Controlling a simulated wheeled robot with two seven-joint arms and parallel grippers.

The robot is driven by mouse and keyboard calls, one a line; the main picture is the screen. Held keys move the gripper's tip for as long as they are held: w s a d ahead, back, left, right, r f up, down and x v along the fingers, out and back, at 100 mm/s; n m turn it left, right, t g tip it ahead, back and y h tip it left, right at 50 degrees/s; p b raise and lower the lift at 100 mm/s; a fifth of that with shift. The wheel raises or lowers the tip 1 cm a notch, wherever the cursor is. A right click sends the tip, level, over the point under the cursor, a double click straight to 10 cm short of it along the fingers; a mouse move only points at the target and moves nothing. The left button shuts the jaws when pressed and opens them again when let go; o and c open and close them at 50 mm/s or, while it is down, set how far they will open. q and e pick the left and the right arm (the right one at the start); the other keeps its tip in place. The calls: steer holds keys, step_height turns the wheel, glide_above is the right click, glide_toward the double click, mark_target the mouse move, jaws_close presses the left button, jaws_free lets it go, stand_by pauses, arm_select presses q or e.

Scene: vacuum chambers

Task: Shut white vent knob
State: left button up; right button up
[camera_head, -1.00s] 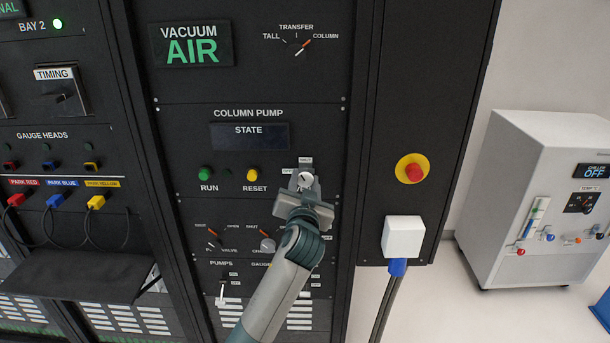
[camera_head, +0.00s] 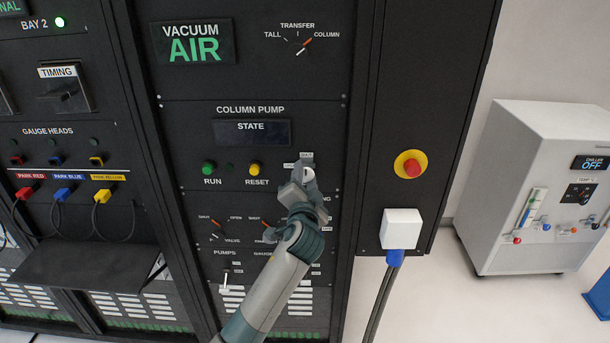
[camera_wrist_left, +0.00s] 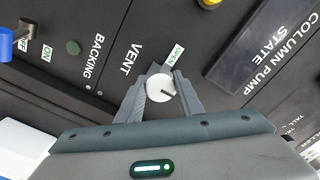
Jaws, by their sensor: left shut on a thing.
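The white vent knob (camera_wrist_left: 160,88) sits on the black panel beside the VENT lettering, with an OPEN label next to it. Its dark pointer mark aims to the lower right in the left wrist view. My left gripper (camera_wrist_left: 161,92) has a finger on each side of the knob and is shut on it. In the head view the left gripper (camera_head: 302,181) is at the panel below and right of the COLUMN PUMP state display, with a bit of the white knob (camera_head: 309,173) showing. The gripper hides most of the knob's labels there. My right gripper is not in view.
Green RUN (camera_head: 208,168) and yellow RESET (camera_head: 255,169) buttons are left of the gripper. A red emergency button (camera_head: 411,164) and a white box (camera_head: 401,229) are to the right. Small knobs and switches lie below. A black shelf (camera_head: 85,268) juts out at left.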

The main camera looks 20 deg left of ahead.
arm_select(q)
steer(key=o, duration=1.1)
steer(key=shift+c, duration=0.2)
steer(key=shift+b+v, duration=0.35)
steer(key=shift+v, duration=0.55)
steer(key=b+v, duration=0.4)
steer(key=v, duration=1.1)
steer(key=shift+s, duration=0.3)
steer(key=shift+d, duration=0.1)
